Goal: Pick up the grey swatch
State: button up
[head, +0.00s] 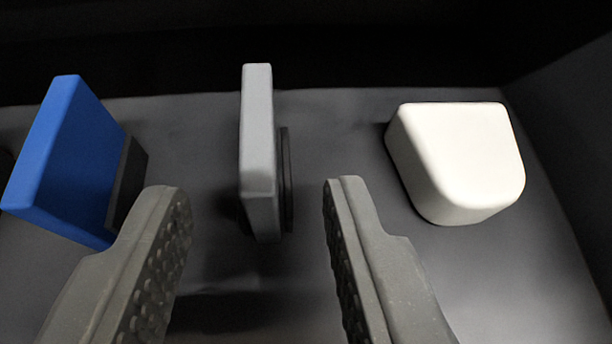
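The grey swatch (257,140) is a thin light grey slab standing on edge, just left of the middle of the head view. A dark piece shows against its right side, close to the surface. My gripper (252,205) is open and empty of any grip. Its left finger is to the left of the swatch and its right finger to the right, with the swatch's lower part showing in the gap. I see a clear gap on both sides, and neither finger touches the swatch.
A blue slab (65,160) with a dark backing stands tilted at the left, close to my left finger. A white rounded block (458,160) sits at the right. Dark walls rise behind and at the right.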

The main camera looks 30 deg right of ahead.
aim_at(257, 162)
jog(key=x, duration=0.2)
jog(key=b+x, duration=0.1)
jog(key=x, duration=0.1)
jog(key=b+x, duration=0.1)
jog(key=x, duration=0.1)
jog(key=shift+w+d+r, duration=0.1)
jog(key=shift+w+r, duration=0.05)
jog(key=shift+r, duration=0.1)
grip_shut()
